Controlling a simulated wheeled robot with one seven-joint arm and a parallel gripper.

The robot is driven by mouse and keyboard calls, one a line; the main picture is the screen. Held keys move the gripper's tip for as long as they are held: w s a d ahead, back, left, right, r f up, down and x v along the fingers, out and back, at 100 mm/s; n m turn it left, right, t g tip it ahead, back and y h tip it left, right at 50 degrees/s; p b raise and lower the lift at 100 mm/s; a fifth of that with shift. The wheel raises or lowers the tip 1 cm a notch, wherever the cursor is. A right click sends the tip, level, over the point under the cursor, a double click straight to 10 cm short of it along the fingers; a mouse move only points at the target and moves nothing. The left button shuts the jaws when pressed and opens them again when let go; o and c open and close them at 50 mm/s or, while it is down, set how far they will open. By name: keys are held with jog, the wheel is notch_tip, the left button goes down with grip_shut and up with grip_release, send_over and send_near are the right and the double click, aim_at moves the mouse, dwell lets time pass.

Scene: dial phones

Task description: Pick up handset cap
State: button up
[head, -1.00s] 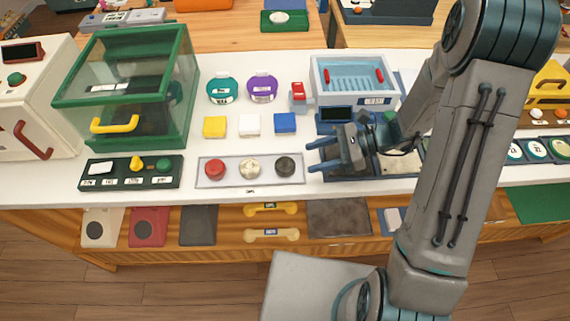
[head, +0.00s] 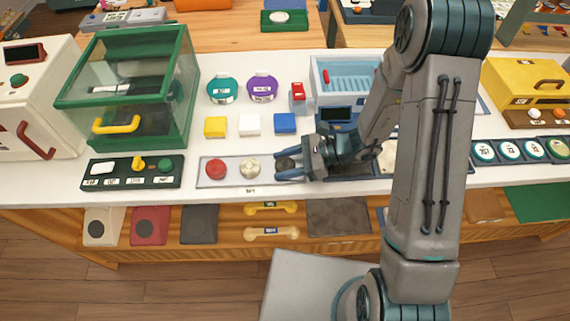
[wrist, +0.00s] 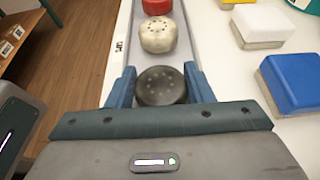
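Three round caps with small holes stand in a row in a shallow grey tray (head: 231,182): a red cap (head: 215,168), a cream cap (head: 250,167) and a black cap (head: 284,163). My gripper (head: 279,166) is at the tray's right end, pointing left, with its blue fingers apart on either side of the black cap. In the wrist view the black cap (wrist: 161,86) sits between the fingers, with narrow gaps seeming to show at its sides. The cream cap (wrist: 158,34) and red cap (wrist: 156,6) stand beyond it.
Yellow, white and blue blocks (head: 285,123) stand behind the tray. A black panel with switches (head: 133,171) lies to its left, below a green-framed glass box (head: 150,65). A blue-and-white bin (head: 340,75) stands behind my arm. The counter's front edge is close to the tray.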

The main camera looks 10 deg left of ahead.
jog(key=c, duration=0.4)
jog(key=shift+o, duration=0.2)
jog(key=shift+r, duration=0.1)
